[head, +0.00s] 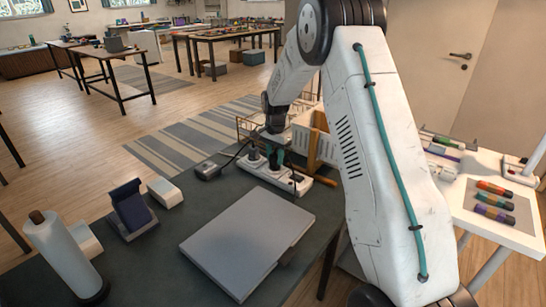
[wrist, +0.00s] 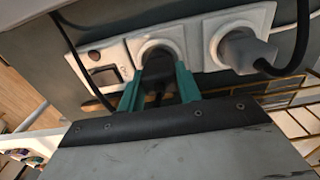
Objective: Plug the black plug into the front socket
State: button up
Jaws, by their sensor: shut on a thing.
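A white power strip (head: 262,174) lies on the dark table; it also fills the top of the wrist view (wrist: 199,50). In the wrist view, its front socket (wrist: 158,43) is between a rocker switch and the other socket, which holds a grey plug (wrist: 243,48) with a black cord. My gripper (head: 275,157) is shut on the black plug (wrist: 157,72), its teal fingers on either side. The plug's far end is at the front socket and covers its middle. I cannot tell how deep it sits, as its prongs are hidden.
A dark adapter (head: 207,170) with a cord lies left of the strip. A grey closed laptop-like slab (head: 240,240) lies in front. A wire basket (head: 250,127) and a wooden holder (head: 318,140) stand behind. A phone stand (head: 131,208) and paper roll (head: 62,255) are at left.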

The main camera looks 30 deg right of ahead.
jog(key=shift+f, duration=0.45)
jog(key=o, duration=1.1)
notch_tip(320, 180, up, 8)
jog(key=shift+f, duration=0.1)
